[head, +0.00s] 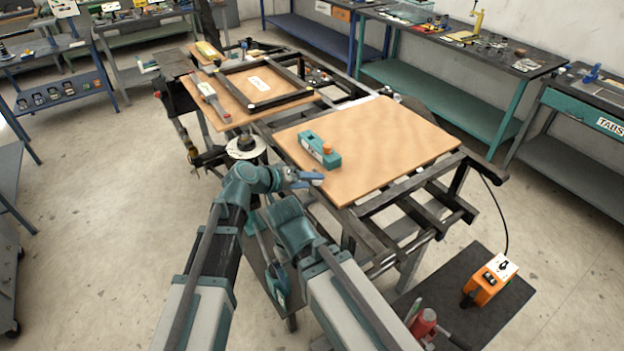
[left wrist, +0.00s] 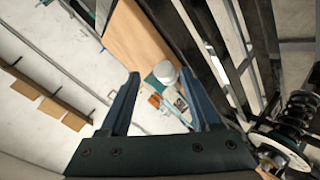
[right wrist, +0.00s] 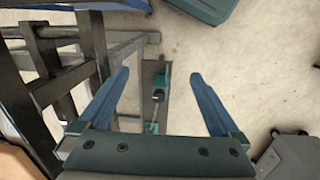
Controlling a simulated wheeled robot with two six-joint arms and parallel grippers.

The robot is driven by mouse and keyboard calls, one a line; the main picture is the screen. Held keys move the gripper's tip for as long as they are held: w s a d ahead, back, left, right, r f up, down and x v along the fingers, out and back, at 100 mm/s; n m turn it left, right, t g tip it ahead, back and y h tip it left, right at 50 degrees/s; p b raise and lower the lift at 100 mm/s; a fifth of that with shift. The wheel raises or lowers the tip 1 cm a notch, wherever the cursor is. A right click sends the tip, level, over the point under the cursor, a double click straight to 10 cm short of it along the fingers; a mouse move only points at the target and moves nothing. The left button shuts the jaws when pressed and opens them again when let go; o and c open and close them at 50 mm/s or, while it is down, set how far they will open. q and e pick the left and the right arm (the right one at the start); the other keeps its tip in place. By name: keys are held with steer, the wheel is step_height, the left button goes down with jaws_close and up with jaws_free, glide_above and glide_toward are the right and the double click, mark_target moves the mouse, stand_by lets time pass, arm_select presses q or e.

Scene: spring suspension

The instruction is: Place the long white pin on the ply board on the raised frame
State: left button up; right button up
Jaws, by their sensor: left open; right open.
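I cannot make out a long white pin for certain.
A round white-topped part (head: 246,147) stands beside my left arm. Dark frame rails (right wrist: 60,75) are left of my right gripper, with a teal tool (right wrist: 158,95) lower down. An orange box (head: 488,283) sits on a dark low surface at right. Benches line the walls.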

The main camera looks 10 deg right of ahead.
arm_select(q)
steer(key=p+v, duration=0.4)
steer(key=v, duration=0.6)
steer(key=shift+a+r+p, duration=0.15)
steer(key=shift+r+p, duration=0.05)
steer(key=shift+p, duration=0.1)
arm_select(e)
step_height(320, 180, up, 6)
steer(key=shift+f, duration=0.25)
